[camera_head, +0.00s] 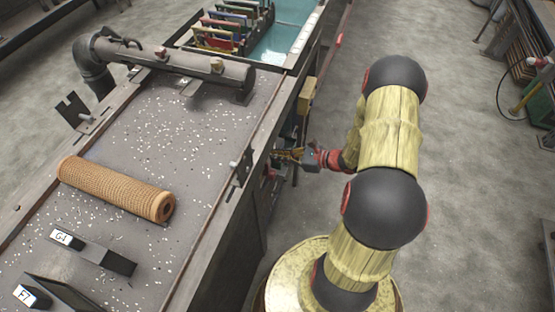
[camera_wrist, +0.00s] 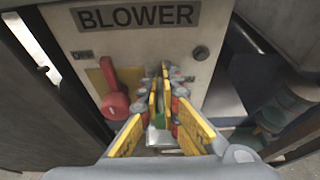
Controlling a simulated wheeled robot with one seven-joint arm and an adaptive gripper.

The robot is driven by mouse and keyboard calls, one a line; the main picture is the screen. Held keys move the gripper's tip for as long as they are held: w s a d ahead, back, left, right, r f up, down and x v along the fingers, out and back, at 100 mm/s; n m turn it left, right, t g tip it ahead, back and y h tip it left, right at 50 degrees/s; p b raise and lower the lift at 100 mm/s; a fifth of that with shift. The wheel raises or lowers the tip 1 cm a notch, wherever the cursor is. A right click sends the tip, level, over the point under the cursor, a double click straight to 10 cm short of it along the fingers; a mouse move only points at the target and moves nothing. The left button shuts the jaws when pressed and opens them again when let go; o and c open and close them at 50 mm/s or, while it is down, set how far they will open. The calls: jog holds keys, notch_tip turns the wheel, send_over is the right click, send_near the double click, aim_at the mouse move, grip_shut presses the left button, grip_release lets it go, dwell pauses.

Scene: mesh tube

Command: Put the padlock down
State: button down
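My gripper (camera_wrist: 160,98) points at a pale panel marked BLOWER in the wrist view, and its yellow-padded fingertips are close together with a narrow gap. A small grey metallic piece (camera_wrist: 157,137) shows between the fingers, nearer the camera. I cannot tell whether it is the padlock or part of my gripper, and no padlock is clearly visible elsewhere. In the head view my gripper (camera_head: 278,155) is at the right side of the workbench, partly against its dark edge; what it holds is too small to tell.
The BLOWER panel (camera_wrist: 200,75) has a red handle (camera_wrist: 114,90) left of my fingers and a dark round knob (camera_wrist: 201,53) at right. The bench (camera_head: 150,140) carries a brown mesh tube (camera_head: 115,188), a grey pipe (camera_head: 175,62) and labelled blocks (camera_head: 95,250). Open floor lies right of my arm.

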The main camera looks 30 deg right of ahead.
jog(key=shift+f, duration=0.65)
jog(key=shift+f+b, duration=0.2)
jog(key=shift+b, duration=0.1)
jog(key=c, duration=2.3)
grip_release()
jog(key=shift+r, duration=0.15)
